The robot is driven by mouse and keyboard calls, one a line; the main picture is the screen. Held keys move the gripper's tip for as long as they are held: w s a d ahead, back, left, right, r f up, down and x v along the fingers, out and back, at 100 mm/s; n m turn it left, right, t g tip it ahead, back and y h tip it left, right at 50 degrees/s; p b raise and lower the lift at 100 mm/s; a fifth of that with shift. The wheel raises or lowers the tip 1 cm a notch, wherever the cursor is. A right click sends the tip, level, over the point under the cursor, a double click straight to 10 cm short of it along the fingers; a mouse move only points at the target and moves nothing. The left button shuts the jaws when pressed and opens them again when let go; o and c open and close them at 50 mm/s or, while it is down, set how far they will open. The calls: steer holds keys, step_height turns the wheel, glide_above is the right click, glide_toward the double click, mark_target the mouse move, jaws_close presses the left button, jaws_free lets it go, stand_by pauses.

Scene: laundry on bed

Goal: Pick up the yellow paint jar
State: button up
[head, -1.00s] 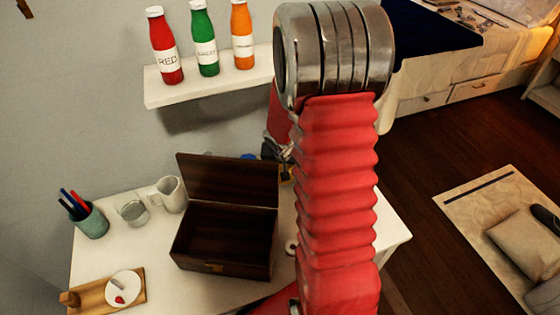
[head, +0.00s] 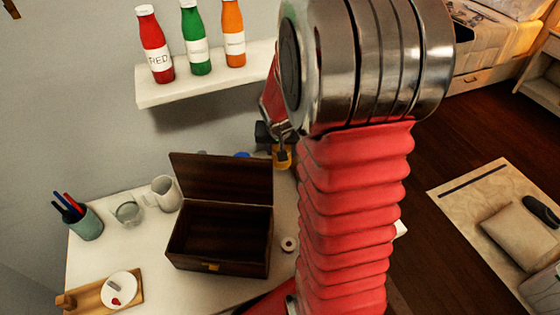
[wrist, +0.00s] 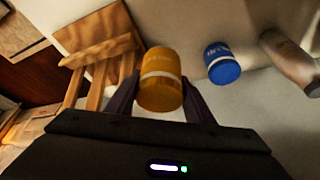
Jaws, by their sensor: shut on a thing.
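The yellow paint jar (wrist: 160,80), with a pale band round its middle, is between the two dark fingers of my gripper (wrist: 160,98) in the wrist view. My gripper is shut on it. In the head view the yellow jar (head: 283,157) shows small below my dark gripper (head: 273,138), to the right of the open box's lid. My red arm covers much of the area to its right. The jar seems held above the white table (head: 110,255).
A blue jar (wrist: 222,63) stands near the yellow one. The open wooden box (head: 218,238), a white pitcher (head: 163,194), a glass (head: 128,212), a pen cup (head: 84,223) and a wooden board (head: 92,296) are on the table. A wall shelf (head: 205,72) holds red, green and orange bottles.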

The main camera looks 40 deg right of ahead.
step_height(320, 180, up, 5)
steer(key=shift+r, duration=0.1)
stand_by(0.7)
